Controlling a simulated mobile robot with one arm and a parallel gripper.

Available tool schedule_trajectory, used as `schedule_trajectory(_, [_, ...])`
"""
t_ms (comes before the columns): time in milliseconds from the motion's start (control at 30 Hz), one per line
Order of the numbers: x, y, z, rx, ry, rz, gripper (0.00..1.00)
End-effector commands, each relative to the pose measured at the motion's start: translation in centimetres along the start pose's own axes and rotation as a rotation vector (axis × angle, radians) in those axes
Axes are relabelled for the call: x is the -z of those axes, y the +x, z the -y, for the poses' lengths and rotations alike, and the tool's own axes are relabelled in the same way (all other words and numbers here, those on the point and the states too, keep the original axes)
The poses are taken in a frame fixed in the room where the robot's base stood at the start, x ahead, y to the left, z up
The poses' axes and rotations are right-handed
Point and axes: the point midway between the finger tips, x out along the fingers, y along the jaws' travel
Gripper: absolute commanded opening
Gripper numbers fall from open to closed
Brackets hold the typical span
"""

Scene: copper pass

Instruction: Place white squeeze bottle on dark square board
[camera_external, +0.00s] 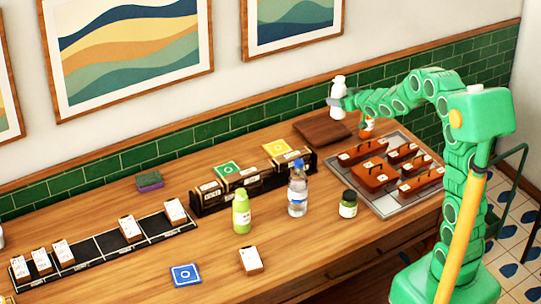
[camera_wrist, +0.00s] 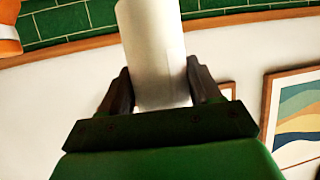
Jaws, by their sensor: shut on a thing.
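The white squeeze bottle (camera_external: 338,98) is upright in the air in the external view, near the tiled back wall. In the wrist view its white body (camera_wrist: 152,50) stands between the two dark fingers. My gripper (camera_external: 345,102) is shut on it; it also shows in the wrist view (camera_wrist: 160,88). The dark square board (camera_external: 322,131) lies flat on the counter near the wall. The bottle appears above the board's right back part, with its base apart from it. The exact height cannot be told.
An orange-and-white bottle (camera_external: 367,126) stands just right of the board. A grey tray (camera_external: 397,203) with several brown boxes lies further right. A black rack (camera_external: 240,190), a clear bottle (camera_external: 298,195) and a dark jar (camera_external: 348,205) stand in front. The board's top is clear.

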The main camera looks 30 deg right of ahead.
Motion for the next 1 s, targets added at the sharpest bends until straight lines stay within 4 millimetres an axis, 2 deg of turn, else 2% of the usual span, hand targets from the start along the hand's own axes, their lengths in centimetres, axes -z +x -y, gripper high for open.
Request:
schedule_trajectory(433, [-0.4, 5.5, -0.9, 0.001, 0.0, 0.002, 0.22])
schedule_trajectory(800, [-2.6, 9.5, -1.5, 0.0, 0.0, 0.0, 0.22])
schedule_trajectory(1000, [-3.3, 10.8, -1.7, 0.0, -0.001, 0.0, 0.22])
